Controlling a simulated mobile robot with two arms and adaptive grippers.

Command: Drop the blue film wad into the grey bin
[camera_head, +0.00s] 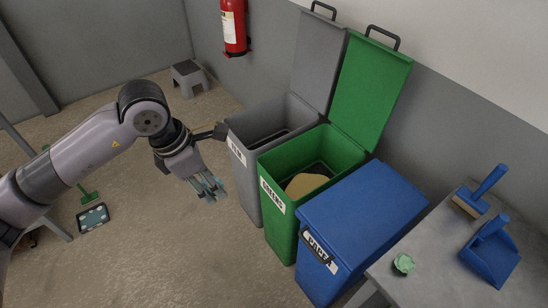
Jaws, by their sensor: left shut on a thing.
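My left gripper (208,186) is shut, with a small bluish piece, the blue film wad (209,188), showing in its jaws. The gripper points down and hangs to the left of the grey bin (246,176), outside its rim. The grey bin's lid (318,60) stands open against the wall, and a dark opening shows inside. The wad is small here and partly covered by the fingers. My right gripper is not in view.
A green bin (283,232) with its lid open holds something tan. A blue bin (345,235) has its lid shut. A table (430,288) at the right carries a green crumpled wad (404,263), a blue brush (480,190) and a dustpan (490,253). A grey stool (189,77) stands behind.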

